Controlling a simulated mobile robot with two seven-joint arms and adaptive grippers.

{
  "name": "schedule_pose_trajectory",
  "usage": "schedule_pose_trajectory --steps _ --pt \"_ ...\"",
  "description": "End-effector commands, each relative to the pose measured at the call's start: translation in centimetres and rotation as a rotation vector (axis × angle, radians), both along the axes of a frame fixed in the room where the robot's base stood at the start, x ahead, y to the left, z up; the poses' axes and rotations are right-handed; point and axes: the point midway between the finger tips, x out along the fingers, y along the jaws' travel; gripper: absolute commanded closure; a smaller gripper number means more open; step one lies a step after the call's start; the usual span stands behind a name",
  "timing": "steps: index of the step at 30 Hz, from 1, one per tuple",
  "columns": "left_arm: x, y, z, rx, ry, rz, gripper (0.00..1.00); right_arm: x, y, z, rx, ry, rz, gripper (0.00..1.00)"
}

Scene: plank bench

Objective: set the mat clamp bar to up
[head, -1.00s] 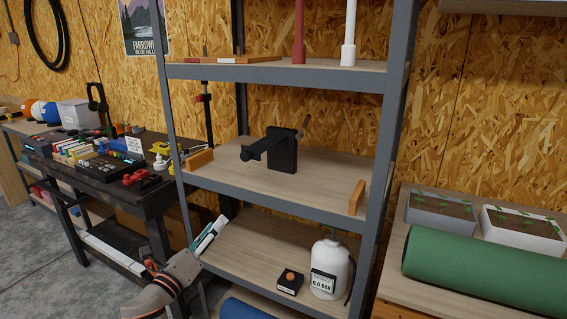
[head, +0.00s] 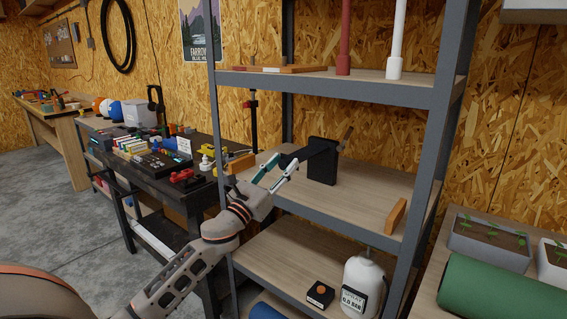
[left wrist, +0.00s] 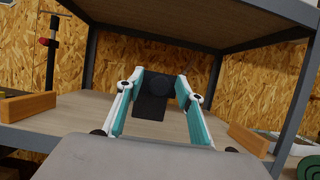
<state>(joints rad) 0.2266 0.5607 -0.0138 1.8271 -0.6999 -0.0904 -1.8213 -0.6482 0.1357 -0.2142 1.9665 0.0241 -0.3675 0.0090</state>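The black clamp fixture (head: 322,162) stands upright on the middle shelf (head: 370,205). I cannot tell whether a finger touches the bar. My right gripper is not in view.
Wooden blocks stand at the shelf's left (head: 236,165) and right (head: 397,216) ends. Grey shelf posts (head: 440,150) flank the space. A white jug (head: 361,285) and a small black box with an orange button (head: 320,294) are on the lower shelf. A dark workbench (head: 160,172) stands left.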

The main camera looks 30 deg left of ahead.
Motion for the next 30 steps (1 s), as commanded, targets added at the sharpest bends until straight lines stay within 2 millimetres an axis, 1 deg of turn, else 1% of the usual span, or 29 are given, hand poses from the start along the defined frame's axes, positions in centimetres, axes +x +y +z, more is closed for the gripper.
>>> schedule_pose_trajectory --steps 4,11,12,14,15,16,23,30 --pt "0.6 -0.1 0.3 0.000 0.000 -0.001 0.63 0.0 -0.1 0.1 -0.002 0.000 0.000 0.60" --pt "0.7 -0.1 0.2 0.000 0.001 0.000 0.63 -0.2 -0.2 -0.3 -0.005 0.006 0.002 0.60" --pt "0.7 -0.1 0.2 0.000 0.001 -0.001 0.68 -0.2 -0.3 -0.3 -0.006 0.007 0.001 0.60" --pt "0.7 -0.1 0.2 -0.001 0.001 0.000 0.84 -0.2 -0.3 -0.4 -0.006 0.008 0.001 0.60" --pt "0.7 -0.1 0.2 -0.001 0.001 0.000 0.94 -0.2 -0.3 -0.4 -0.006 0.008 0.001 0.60" --pt "0.7 -0.1 0.2 -0.001 0.001 0.000 1.00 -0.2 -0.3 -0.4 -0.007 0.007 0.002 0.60" --pt "0.7 -0.1 0.4 -0.001 0.000 0.000 1.00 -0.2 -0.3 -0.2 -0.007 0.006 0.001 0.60" --pt "1.3 0.0 1.8 0.000 -0.003 0.000 1.00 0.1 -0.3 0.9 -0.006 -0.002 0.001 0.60"
